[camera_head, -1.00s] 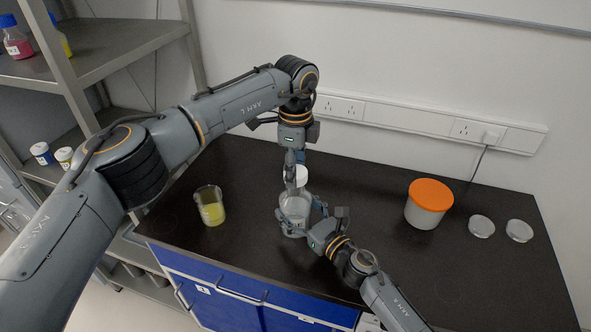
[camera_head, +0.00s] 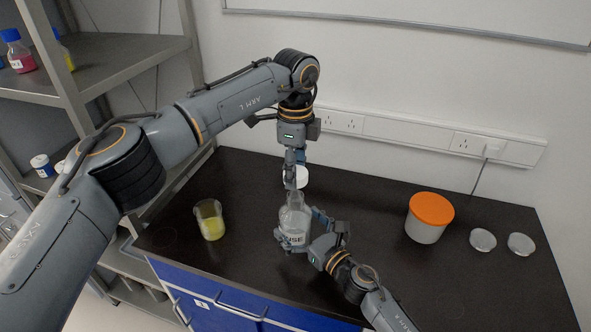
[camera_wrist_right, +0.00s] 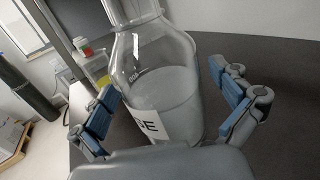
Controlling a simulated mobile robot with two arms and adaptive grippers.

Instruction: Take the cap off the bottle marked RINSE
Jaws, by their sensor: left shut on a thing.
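A beaker of yellow liquid (camera_head: 210,221) stands left of the bottle. A white tub with an orange lid (camera_head: 431,208) and two small clear dishes (camera_head: 483,240) (camera_head: 521,244) are at the right. A shelf rack (camera_head: 110,75) stands at the far left.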

